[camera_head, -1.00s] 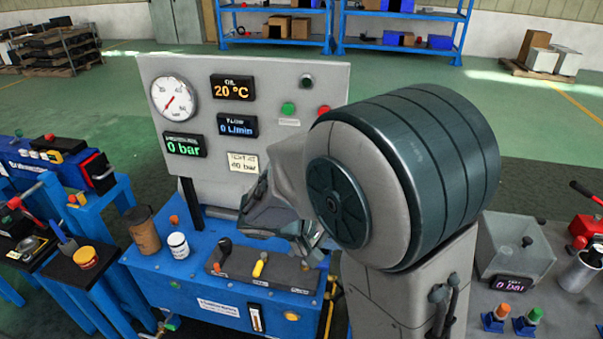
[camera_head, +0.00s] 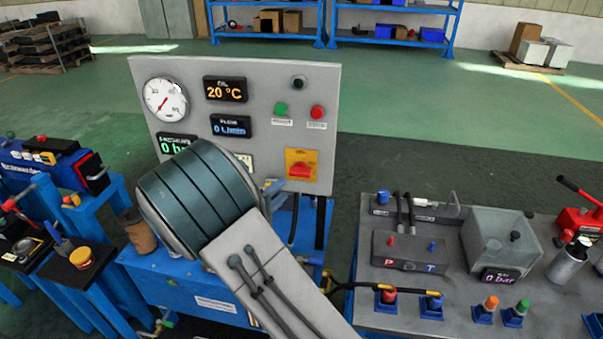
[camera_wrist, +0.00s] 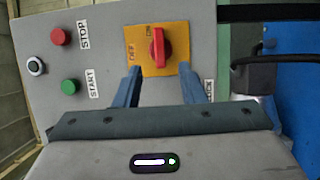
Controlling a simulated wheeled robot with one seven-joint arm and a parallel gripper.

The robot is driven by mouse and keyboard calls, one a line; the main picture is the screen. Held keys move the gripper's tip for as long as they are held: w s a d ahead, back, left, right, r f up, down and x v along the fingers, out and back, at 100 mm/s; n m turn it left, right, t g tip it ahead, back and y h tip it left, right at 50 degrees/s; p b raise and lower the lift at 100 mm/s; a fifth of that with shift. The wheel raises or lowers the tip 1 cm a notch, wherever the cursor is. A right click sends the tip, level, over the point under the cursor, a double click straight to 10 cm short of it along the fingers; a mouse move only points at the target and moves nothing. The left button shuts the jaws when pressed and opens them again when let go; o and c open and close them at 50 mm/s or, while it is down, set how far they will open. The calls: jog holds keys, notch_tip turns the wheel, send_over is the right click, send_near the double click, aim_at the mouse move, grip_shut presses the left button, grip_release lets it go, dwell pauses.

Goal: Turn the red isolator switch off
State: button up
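The red isolator switch (camera_head: 300,171) sits on a yellow plate (camera_head: 302,155) at the lower right of the grey panel. In the wrist view the red handle (camera_wrist: 157,47) points along the ON mark, and OFF is printed on the plate's left. My gripper (camera_wrist: 158,72) is open, with its two blue fingers apart and nothing between them. The fingertips are close below the handle in the wrist view. In the head view my arm hides most of the gripper, just left of the switch.
A green START button (camera_head: 281,109) and a red STOP button (camera_head: 317,112) are above the switch on the panel (camera_head: 265,75). A black cable (camera_wrist: 255,75) runs beside the panel in the wrist view. A bench (camera_head: 430,300) with fittings stands right.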

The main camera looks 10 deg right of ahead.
aim_at(298, 175)
jog(key=p+x, duration=0.2)
jog(key=x, duration=0.5)
jog(key=shift+w+d, duration=0.3)
jog(key=shift+d, duration=0.05)
